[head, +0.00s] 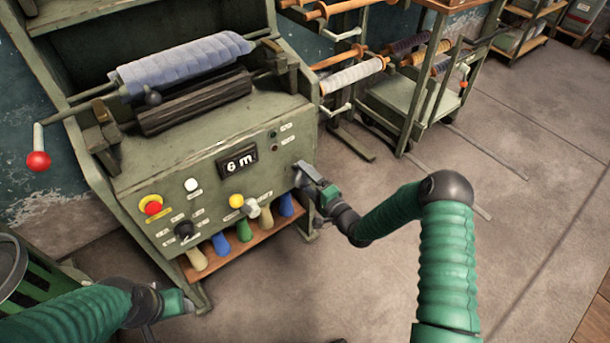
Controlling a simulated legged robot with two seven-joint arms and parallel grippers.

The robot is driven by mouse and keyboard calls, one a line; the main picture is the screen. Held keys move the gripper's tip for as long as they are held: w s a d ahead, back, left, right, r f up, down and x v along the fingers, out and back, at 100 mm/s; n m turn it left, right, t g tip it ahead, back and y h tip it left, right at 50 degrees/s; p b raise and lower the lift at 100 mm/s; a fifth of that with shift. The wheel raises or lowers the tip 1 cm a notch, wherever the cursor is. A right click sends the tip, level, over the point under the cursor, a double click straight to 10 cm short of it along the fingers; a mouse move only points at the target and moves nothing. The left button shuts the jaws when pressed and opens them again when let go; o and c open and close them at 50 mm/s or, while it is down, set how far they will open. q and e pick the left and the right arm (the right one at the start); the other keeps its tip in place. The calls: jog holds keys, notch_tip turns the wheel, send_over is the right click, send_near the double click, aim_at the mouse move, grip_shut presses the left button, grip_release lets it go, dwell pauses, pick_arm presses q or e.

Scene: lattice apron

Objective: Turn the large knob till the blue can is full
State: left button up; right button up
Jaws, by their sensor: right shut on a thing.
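A green machine has a sloped front panel (215,178) with a display (238,161) reading "6 m". My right gripper (303,176) is at the right end of this panel. It is shut on what looks like the large knob, which the jaws mostly hide. A smaller black knob (184,231) is at the panel's lower left. My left gripper (186,304) is low at the left, apart from the machine's panel; whether its jaws are open is unclear.
A red stop button (151,206), a white button (191,185), a yellow button (236,201) and a pale lever (252,209) are on the panel. A blue-grey roll (180,64) lies above. A trolley (410,95) stands behind right. The floor at right is clear.

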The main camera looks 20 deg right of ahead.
jog(key=shift+d+f+m, duration=0.1)
jog(key=shift+f+m, duration=0.1)
jog(key=shift+m, duration=0.7)
jog(key=shift+s, duration=0.1)
jog(key=o, duration=1.4)
jog(key=shift+s+d+r+p, duration=0.1)
jog(key=shift+s+p, duration=0.1)
jog(key=shift+p, duration=0.15)
jog(key=p+v, duration=0.3)
jog(key=v, duration=1.3)
jog(key=shift+p, duration=0.35)
